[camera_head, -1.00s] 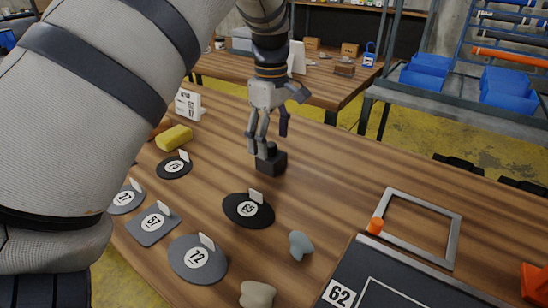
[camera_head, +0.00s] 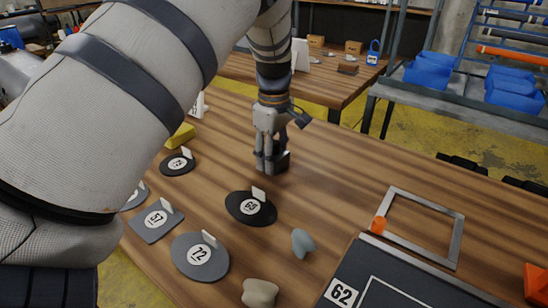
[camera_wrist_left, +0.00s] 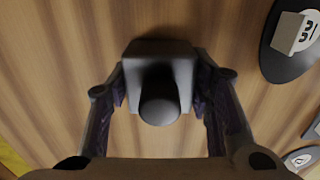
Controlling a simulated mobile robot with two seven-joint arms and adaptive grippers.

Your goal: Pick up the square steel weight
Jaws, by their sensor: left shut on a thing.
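The square steel weight (camera_head: 281,161) is a dark block with a round knob on top. It stands on the wooden table, and my left gripper (camera_head: 270,166) is around it from above. In the left wrist view the weight (camera_wrist_left: 160,60) sits between the two fingers of my left gripper (camera_wrist_left: 160,90), with a finger pad against each side. The left gripper is shut on it. In the head view the fingers hide part of the block. I cannot tell if it is clear of the table. My right gripper is not in view.
Numbered dark patches lie nearby: a round 65 (camera_head: 250,208), a round 72 (camera_head: 199,257) and a square 57 (camera_head: 156,221). A yellow block (camera_head: 180,136) is partly behind my arm. A grey frame (camera_head: 456,240), a blue-grey stone (camera_head: 303,242) and a beige stone (camera_head: 260,293) are nearer.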

